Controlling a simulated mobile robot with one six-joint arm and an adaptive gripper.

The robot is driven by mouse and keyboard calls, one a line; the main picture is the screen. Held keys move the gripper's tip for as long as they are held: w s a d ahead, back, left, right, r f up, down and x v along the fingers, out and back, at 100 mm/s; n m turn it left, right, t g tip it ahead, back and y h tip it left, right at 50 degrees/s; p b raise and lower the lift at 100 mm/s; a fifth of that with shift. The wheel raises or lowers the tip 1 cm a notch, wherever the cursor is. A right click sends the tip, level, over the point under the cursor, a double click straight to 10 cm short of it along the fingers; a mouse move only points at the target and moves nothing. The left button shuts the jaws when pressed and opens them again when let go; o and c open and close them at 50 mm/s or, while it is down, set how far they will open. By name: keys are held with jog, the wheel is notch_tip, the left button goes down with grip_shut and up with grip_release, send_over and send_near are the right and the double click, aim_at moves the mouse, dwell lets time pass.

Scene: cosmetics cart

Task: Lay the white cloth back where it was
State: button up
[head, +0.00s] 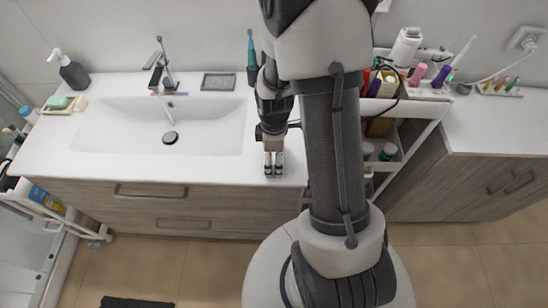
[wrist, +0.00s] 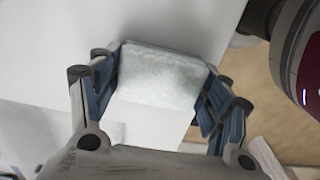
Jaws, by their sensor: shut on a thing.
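The white cloth (wrist: 160,76) is a pale, folded, rounded block between the blue-padded fingers of my gripper (wrist: 163,85) in the wrist view. My gripper is shut on it, with one finger at each side of the cloth. In the head view my gripper (head: 274,165) points down at the front edge of the white counter (head: 215,172), just right of the sink. I cannot make out the cloth there, and I cannot tell whether it touches the counter.
The sink basin (head: 120,135) and tap (head: 160,68) lie to the left. A grey soap dish (head: 218,82) and a teal toothbrush in a cup (head: 252,60) stand at the back. A crowded cosmetics cart (head: 412,92) is on the right. The counter around my gripper looks clear.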

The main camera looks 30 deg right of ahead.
jog(key=shift+f, duration=0.15)
jog(key=o, duration=1)
jog(key=shift+c, duration=0.2)
